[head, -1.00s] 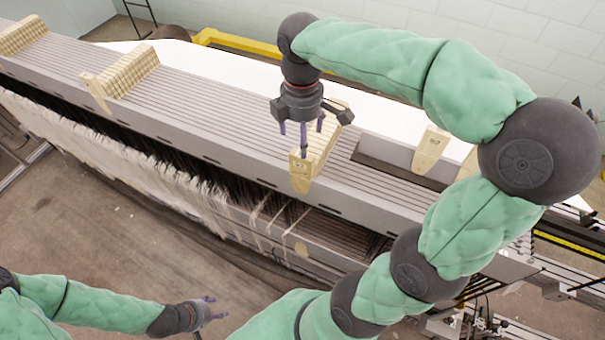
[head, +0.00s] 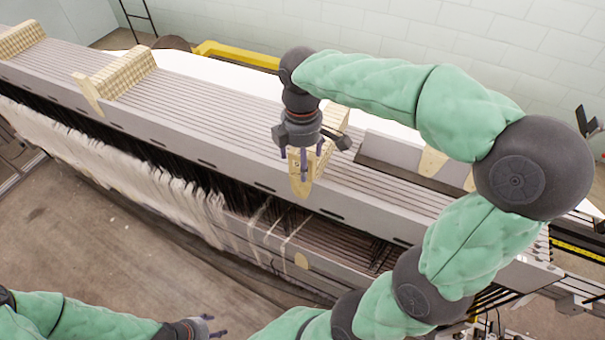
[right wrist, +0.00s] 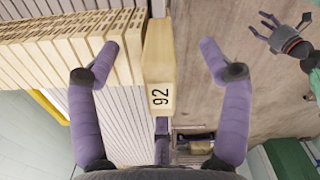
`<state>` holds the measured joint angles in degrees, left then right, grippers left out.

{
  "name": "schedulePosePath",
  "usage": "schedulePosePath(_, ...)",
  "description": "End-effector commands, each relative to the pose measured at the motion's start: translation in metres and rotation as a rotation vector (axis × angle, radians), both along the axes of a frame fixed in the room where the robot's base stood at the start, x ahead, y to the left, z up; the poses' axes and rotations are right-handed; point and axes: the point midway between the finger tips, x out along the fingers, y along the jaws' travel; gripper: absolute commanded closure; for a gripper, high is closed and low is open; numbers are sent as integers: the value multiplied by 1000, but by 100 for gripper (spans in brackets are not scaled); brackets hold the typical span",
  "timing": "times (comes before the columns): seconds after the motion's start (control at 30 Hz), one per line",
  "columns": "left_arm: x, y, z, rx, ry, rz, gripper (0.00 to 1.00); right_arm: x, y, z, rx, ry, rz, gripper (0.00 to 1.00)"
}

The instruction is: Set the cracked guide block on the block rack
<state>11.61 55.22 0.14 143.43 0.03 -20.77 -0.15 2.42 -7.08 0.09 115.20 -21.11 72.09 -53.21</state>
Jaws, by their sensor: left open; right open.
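A pale wooden guide block marked 92 (right wrist: 158,75) is at the end of a row of blocks (right wrist: 75,50) on the grey slotted rail (head: 215,115). In the head view its front end (head: 301,184) overhangs the rail's front edge. My right gripper (head: 303,170) is over it, fingers pointing down. In the right wrist view my open fingers (right wrist: 158,60) stand on either side of it, with gaps. No crack can be made out. My left gripper (head: 213,330) is open and empty at the bottom, away from the rail; it also shows in the right wrist view (right wrist: 280,32).
Further block rows stand on the rail at left (head: 122,75) and far left (head: 22,38). A dark grey tray-like piece (head: 385,178) lies right of my right gripper, with a single pale block (head: 432,162) beside it; I cannot tell whether this is the rack. White threads (head: 130,165) hang below the rail.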

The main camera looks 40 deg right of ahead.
Motion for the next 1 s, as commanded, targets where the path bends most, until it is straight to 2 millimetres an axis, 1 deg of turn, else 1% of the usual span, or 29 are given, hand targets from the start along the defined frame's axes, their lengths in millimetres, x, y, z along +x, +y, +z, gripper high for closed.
schedulePosePath(0.03, 0, 0, 0, 0, 0, 0, 44, 0, 0, 0, 0, 0, 0, 22)
schedulePosePath(0.07, 0, 0, 0, 0, 0, 0, 44, 0, 0, 0, 0, 0, 0, 30)
schedulePosePath(0.1, 0, 0, 0, 0, 0, 0, 44, 0, 0, 0, 0, 0, 0, 41)
schedulePosePath(0.17, 0, 0, 0, 0, 0, 0, 44, 0, 0, 0, 0, 0, 0, 58)
schedulePosePath(0.2, 0, 0, 0, 0, 0, 0, 44, 0, 0, 0, 0, 0, 0, 70)
schedulePosePath(0.3, 0, 0, 0, 0, 0, 0, 44, 0, 0, 0, 1, 1, 0, 94)
schedulePosePath(0.57, 0, 0, 2, 0, 0, 0, 44, 0, 0, 2, 1, 1, 0, 95)
schedulePosePath(1.0, 0, 0, 23, 0, 0, 0, 44, 0, 0, 28, 0, 0, 0, 95)
